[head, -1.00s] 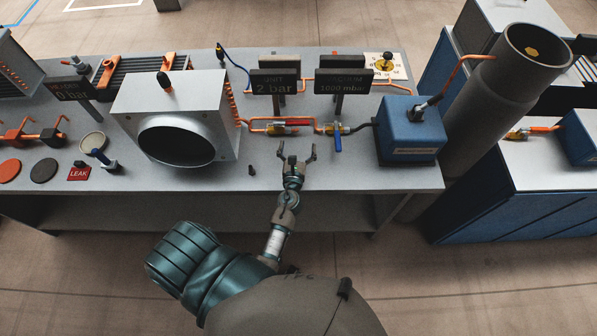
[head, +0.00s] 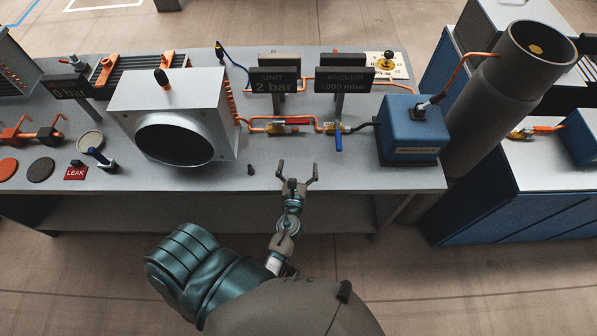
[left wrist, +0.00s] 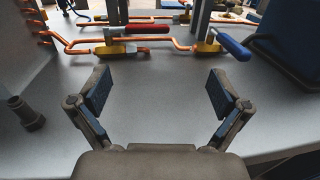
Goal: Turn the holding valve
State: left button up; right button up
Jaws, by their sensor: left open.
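Two small brass valves sit on the orange pipes: one with a red handle (head: 298,122) and one with a blue handle (head: 338,141). I cannot tell which is the holding valve. In the left wrist view the red handle (left wrist: 147,29) lies sideways and the blue handle (left wrist: 233,45) slants down to the right. My left gripper (head: 298,172) is open and empty at the bench's front edge, short of both valves and touching neither. Its spread fingers (left wrist: 160,88) also show in the left wrist view. My right gripper is not in view.
A grey box with a round opening (head: 180,140) stands left of my gripper, and a blue box (head: 409,135) stands to the right. Signs reading 2 bar (head: 274,81) and vacuum (head: 345,83) rise behind the valves. A small dark peg (head: 251,169) stands near the gripper.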

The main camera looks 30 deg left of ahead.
pick_arm(q)
jog(key=shift+b+v, duration=0.4)
jog(key=shift+v, duration=0.8)
jog(key=shift+w+d, duration=0.1)
jog(key=shift+d, duration=0.05)
jog(key=v, duration=1.2)
